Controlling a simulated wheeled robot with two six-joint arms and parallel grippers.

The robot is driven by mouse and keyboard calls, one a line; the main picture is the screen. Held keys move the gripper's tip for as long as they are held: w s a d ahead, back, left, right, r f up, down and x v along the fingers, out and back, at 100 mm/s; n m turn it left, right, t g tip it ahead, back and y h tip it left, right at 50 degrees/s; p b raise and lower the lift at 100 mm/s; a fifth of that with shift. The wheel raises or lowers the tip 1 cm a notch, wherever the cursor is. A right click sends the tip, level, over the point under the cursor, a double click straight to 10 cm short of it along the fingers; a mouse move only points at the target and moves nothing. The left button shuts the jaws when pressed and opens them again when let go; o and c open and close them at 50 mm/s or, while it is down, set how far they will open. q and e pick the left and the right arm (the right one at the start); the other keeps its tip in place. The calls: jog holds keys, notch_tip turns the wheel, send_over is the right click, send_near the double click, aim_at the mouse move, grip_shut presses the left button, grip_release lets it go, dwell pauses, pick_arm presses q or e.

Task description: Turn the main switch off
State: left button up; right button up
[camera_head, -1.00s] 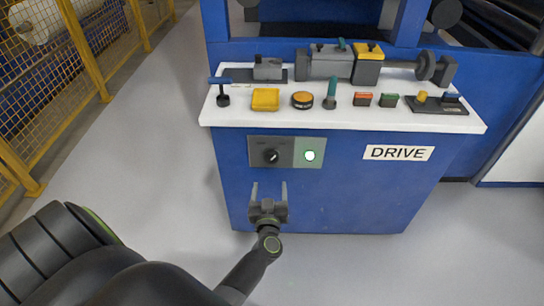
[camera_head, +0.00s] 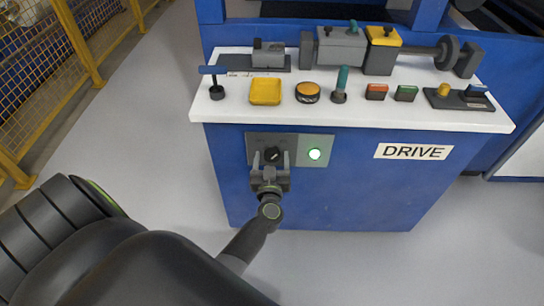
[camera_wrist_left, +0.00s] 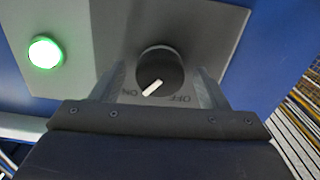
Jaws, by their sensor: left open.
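The main switch (camera_head: 272,154) is a black round knob with a white pointer on a dark grey plate on the blue cabinet's front. In the left wrist view the knob (camera_wrist_left: 161,72) shows between my fingers, its white mark slanting toward the "ON" lettering, with "OFF" on the other side. A round lamp (camera_head: 315,154) beside it glows green; it also shows in the left wrist view (camera_wrist_left: 45,53). My left gripper (camera_head: 270,160) is open, its two fingers on either side of the knob; I cannot tell whether they touch it. My right gripper is not in view.
Above the switch, a white worktop (camera_head: 225,112) juts out, carrying a yellow tray (camera_head: 265,92), an orange button (camera_head: 308,92), levers and several small controls. A "DRIVE" label (camera_head: 413,151) is to the right. A yellow mesh fence (camera_head: 85,50) stands at left. The floor before the cabinet is clear.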

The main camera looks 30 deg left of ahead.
pick_arm(q)
jog(key=c, duration=1)
